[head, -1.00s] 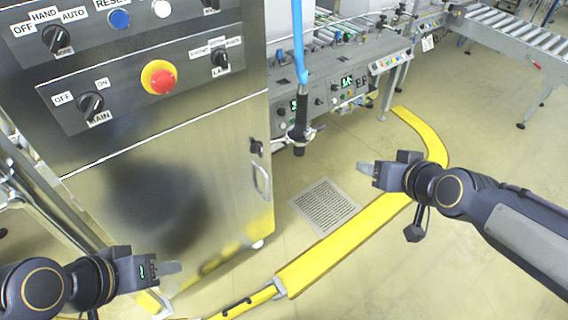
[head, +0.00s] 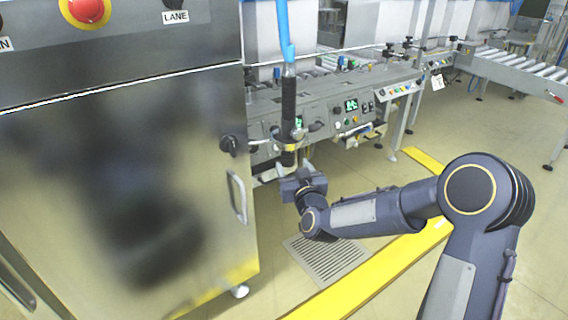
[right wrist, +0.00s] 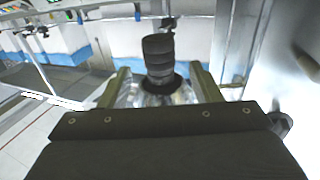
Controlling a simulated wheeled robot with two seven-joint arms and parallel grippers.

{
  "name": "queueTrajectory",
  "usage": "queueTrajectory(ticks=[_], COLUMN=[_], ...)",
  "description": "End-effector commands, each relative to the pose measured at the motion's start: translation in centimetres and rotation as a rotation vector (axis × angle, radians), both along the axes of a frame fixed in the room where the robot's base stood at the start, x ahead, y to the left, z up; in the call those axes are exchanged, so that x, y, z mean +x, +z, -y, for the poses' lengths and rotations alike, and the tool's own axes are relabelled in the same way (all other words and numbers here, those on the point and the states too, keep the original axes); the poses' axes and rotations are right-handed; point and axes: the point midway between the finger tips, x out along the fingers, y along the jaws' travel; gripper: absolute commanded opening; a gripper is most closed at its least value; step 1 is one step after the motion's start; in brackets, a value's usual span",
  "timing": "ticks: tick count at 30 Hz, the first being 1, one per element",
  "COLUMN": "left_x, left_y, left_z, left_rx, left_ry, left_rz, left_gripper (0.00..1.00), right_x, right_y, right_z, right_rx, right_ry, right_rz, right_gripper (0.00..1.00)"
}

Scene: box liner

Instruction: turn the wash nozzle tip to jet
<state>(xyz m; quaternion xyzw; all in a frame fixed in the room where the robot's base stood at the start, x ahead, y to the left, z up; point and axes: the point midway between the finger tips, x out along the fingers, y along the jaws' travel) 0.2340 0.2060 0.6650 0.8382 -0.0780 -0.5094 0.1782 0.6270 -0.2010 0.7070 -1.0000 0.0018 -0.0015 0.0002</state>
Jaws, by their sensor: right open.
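The wash nozzle (head: 288,103) hangs upright, tip down, from a blue hose, with a black grip and a brass-coloured fitting near its lower part. Its black tip (head: 287,158) is at the bottom. My right gripper (head: 294,172) is just below and around the tip's height in the head view. In the right wrist view the dark ribbed nozzle (right wrist: 158,60) stands between the two open fingers of the right gripper (right wrist: 162,84). Whether a finger touches it cannot be told. Any marking on the tip is too small to read. My left gripper is out of view.
A steel cabinet (head: 120,170) with a door handle (head: 237,196) stands close on the left. A grey machine with a control panel (head: 350,118) is behind the nozzle. A floor grate (head: 328,258) and yellow floor strip (head: 385,262) lie below. Open floor is on the right.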

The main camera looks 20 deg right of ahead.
Motion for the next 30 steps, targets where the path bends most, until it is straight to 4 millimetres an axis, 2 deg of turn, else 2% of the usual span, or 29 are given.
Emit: queueTrajectory(ticks=[6, 10, 15, 22, 30], left_x=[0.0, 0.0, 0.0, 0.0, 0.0], left_y=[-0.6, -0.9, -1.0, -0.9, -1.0], left_z=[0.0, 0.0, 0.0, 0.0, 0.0], left_rx=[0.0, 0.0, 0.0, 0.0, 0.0], left_ry=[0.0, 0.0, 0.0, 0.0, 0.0], left_rz=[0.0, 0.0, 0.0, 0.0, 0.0], left_gripper=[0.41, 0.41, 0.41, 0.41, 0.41], right_x=[3.7, 5.2, 6.1, 6.1, 6.1], right_y=[-0.2, -0.1, 0.0, 0.0, 0.0], right_z=[0.1, 0.0, 0.0, 0.0, 0.1], right_rx=[0.002, 0.003, 0.002, 0.001, 0.001], right_ry=[-0.001, 0.0, 0.0, 0.001, 0.001], right_rz=[-0.001, -0.003, -0.002, -0.003, -0.003], right_gripper=[0.58, 0.58, 0.58, 0.58, 0.22])
